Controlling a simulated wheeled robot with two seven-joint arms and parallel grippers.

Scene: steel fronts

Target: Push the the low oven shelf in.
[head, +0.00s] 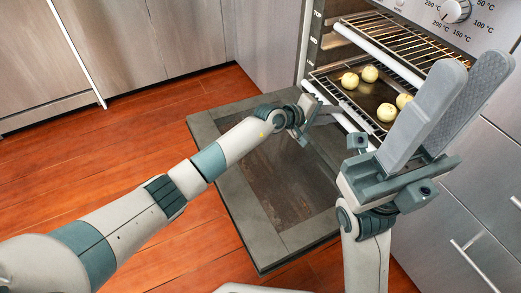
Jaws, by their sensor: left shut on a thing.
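The low oven shelf (310,88) is a wire rack with a pale front bar, and it sticks out of the oven further than the upper shelf. It carries a dark tray (352,95) with several round pale-yellow items (387,112). My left gripper (328,110) is at the shelf's front bar and is shut on the shelf; its fingertips are small in view. My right gripper (458,85) is raised in the foreground, with its two long grey fingers apart and empty. It hides the right part of the low shelf.
The oven door (222,122) is folded down flat below the shelf. An upper wire shelf (405,45) sits above the tray. A control panel with a knob (456,10) is above. Drawers (470,215) are at right. Wooden floor (130,140) is clear at left.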

